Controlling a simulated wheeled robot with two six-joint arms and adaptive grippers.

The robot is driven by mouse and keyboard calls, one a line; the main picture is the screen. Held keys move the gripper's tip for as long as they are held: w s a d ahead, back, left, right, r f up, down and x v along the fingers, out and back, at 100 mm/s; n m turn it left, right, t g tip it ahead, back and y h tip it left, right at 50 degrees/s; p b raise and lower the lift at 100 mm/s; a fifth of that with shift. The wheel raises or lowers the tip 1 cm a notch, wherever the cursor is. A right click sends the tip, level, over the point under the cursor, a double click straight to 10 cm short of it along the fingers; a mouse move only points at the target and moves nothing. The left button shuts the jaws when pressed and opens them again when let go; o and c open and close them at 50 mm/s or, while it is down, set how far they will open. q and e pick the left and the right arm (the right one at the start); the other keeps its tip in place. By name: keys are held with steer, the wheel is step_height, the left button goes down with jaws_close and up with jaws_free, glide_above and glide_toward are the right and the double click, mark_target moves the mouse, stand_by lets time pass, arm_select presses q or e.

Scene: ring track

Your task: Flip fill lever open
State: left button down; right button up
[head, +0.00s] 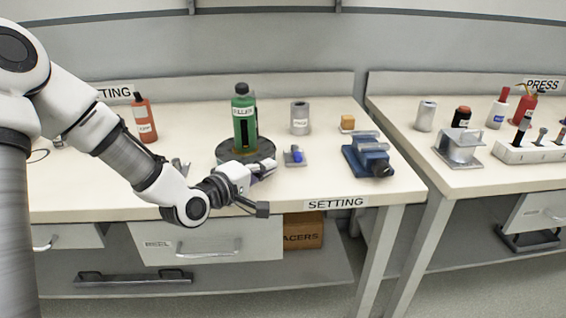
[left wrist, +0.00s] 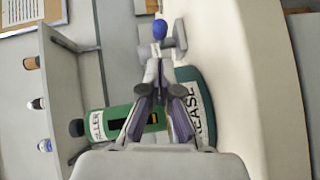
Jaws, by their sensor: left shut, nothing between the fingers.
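A small grey bracket with a blue-knobbed lever (head: 296,154) stands on the bench, right of the green bottle marked FILLER (head: 244,120). The bottle stands on a round dark green base (head: 226,151). In the left wrist view the blue knob (left wrist: 159,29) is just beyond the fingertips of my left gripper (left wrist: 158,66). My left gripper (head: 268,169) is shut and empty, in front of the base and to the left of the lever. I cannot tell whether it touches the lever. The base (left wrist: 207,140), with a GREASE label, and the bottle (left wrist: 121,121) are partly hidden behind the gripper.
A blue vise (head: 368,158) stands right of the lever. Behind are a grey cylinder (head: 300,118) and an orange block (head: 347,122). A red bottle (head: 144,120) stands at the left.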

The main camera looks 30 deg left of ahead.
mark_target(296, 156)
arm_select(q)
steer(key=x, duration=0.6)
steer(key=shift+b, duration=0.3)
steer(key=shift+f, duration=0.1)
